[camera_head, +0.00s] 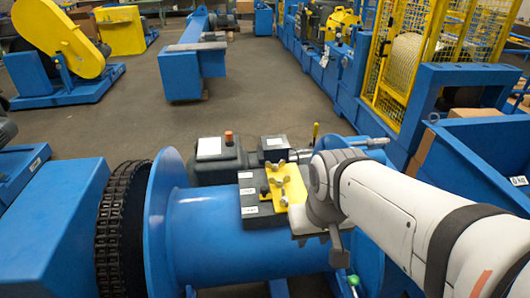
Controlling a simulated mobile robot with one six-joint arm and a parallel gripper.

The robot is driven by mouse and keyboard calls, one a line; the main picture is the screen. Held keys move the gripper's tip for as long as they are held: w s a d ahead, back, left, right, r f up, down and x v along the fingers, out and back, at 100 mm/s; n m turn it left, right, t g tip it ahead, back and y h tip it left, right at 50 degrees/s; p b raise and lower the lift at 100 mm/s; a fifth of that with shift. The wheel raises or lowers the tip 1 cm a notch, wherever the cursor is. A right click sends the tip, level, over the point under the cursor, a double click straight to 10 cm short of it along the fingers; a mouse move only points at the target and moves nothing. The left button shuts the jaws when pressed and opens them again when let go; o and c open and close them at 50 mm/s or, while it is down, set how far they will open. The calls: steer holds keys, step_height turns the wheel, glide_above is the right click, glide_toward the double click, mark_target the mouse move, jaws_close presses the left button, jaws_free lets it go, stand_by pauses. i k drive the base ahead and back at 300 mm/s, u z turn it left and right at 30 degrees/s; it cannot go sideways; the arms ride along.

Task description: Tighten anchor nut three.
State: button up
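A yellow plate (291,181) lies on a dark block (258,218) on top of the blue drum (220,240). Small brass-coloured wing-shaped pieces stand on or beside the plate, one at its left edge (265,189); they look like nuts. White labels (247,192) run down the block's left side, too small to read, so I cannot tell which nut is number three. My gripper (338,250) is at the right of the plate, over the drum, apart from the left-hand nut. My wrist covers the plate's right side. The fingers' opening and any contact are not clear.
A black chain (120,235) wraps a wheel left of the drum's blue flange (163,215). A grey motor (215,160) and a dark box (274,147) stand behind the block. A threaded rod (366,141) projects behind my wrist.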

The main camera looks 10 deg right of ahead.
mark_target(284, 202)
steer(key=z, duration=0.05)
steer(key=k, duration=0.5)
steer(key=u, duration=1.5)
steer(key=k, duration=0.95)
steer(key=z, duration=1.95)
steer(key=i, duration=1)
steer(key=z, duration=0.1)
